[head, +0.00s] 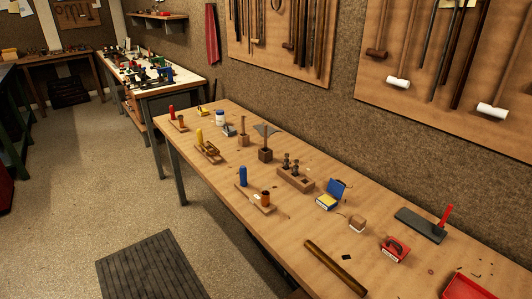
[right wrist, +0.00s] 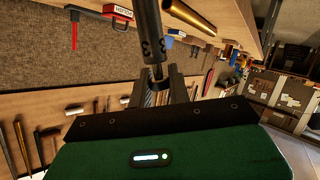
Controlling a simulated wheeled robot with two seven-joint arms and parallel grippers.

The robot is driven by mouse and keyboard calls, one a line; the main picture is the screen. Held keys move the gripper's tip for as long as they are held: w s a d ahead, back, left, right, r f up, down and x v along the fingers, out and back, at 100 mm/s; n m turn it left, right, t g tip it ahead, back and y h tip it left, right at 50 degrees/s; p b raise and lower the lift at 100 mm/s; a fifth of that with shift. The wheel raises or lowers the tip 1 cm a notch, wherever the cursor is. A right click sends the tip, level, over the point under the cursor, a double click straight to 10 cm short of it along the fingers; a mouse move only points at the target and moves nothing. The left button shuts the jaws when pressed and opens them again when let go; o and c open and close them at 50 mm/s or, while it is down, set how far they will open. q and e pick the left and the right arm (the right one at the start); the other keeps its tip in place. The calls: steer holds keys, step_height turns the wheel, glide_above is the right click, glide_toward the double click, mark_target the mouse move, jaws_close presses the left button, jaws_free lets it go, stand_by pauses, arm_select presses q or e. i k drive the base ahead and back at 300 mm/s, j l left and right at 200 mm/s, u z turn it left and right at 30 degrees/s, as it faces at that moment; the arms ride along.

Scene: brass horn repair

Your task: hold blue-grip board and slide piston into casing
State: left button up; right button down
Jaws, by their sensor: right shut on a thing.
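The blue-grip board (head: 258,203) lies on the bench in the head view. In the right wrist view, my right gripper (right wrist: 160,82) is shut on a dark grey cylinder with dark port marks, which looks like the piston (right wrist: 150,35). The piston runs up out of the top of that view, so its far end is hidden. My right gripper does not show in the head view. My left gripper is in neither view.
A wooden block (head: 296,182) holds dark pistons. Red-grip (head: 172,112) and yellow-grip (head: 199,135) boards stand farther left. A blue box (head: 332,195), a red box (head: 394,249) and a brass tube (head: 335,267) lie to the right. Bench front beside the blue-grip board is clear.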

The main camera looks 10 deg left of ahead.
mark_target(254, 198)
steer(key=k+z, duration=0.1)
steer(key=z, duration=1.05)
steer(key=j+z, duration=0.15)
steer(key=j, duration=0.25)
steer(key=k+j+z, duration=0.1)
steer(key=j, duration=0.35)
steer(key=k+j+z, duration=0.15)
steer(key=j, duration=0.25)
steer(key=j+z, duration=0.1)
steer(key=j, duration=0.3)
steer(key=k, duration=0.05)
